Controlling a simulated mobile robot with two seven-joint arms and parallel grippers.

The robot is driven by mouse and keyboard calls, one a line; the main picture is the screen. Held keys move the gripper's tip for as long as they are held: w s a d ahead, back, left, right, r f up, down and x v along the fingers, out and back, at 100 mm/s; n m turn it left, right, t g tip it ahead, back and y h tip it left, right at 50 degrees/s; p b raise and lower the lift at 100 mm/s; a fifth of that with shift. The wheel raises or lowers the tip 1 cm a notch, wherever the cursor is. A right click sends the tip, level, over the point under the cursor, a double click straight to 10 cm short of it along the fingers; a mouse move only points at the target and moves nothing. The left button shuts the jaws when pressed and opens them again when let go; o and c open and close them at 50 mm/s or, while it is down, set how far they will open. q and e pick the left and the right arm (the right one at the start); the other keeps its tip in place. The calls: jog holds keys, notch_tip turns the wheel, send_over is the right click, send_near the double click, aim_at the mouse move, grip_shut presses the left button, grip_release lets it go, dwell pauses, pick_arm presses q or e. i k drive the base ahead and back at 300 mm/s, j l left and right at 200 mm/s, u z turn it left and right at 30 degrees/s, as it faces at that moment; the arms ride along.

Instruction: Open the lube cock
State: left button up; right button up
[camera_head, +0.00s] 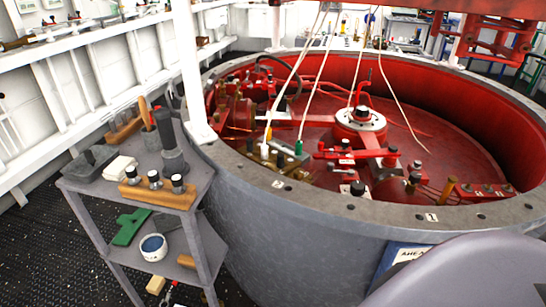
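Several small fittings stand inside the red machinery well, and I cannot tell for sure which one is the lube cock. A cluster of brass and red fittings (236,108) sits at the well's left side. A row of pale and brass fittings (276,155) with a green-topped piece (298,149) stands near the front left rim. A brass upright piece (450,187) stands at the right front. No handle position can be read at this size. Neither of my grippers is in view.
The well's grey round rim (325,208) stands in front. A grey shelf cart (90,184) at left holds blocks, a dark cylinder (170,140) and a wooden holder (157,190). Cables hang over the well. A smooth grey shape (470,275) fills the bottom right.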

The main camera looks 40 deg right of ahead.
aim_at(299, 173)
jog(key=z, duration=1.3)
jog(key=j, duration=0.7)
jog(key=i+j+u, duration=0.1)
jog(key=j, duration=0.6)
